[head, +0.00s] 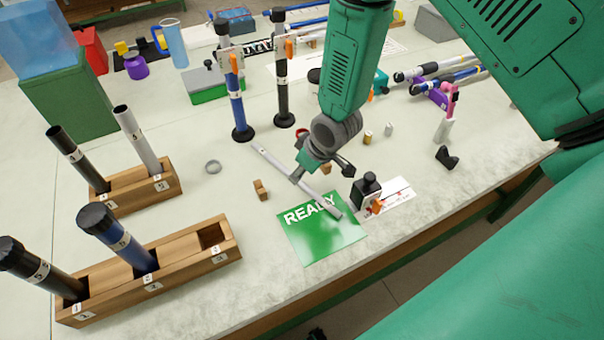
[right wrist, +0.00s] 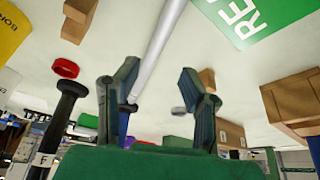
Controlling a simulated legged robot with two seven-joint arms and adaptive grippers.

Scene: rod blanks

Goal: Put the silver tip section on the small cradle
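A thin silver rod (head: 272,160), seemingly the silver tip section, slants across the table, its near end over the green READY card (head: 322,235). It also shows in the right wrist view (right wrist: 160,43). My right gripper (head: 322,172) is above the rod; in the right wrist view its two fingers (right wrist: 158,88) are apart, one on each side of the rod. Two small wooden blocks, possibly the small cradle, stand either side of the rod: one to its left (head: 260,189), one partly behind my gripper (head: 326,168). My left gripper is not in view.
A long wooden rack (head: 190,262) and a shorter one (head: 160,186) hold upright tubes at left. Blue (head: 237,105) and black (head: 282,90) rods stand behind my gripper. A small black bottle (head: 367,190) stands right of the card. A grey ring (head: 212,167) lies in the clear middle.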

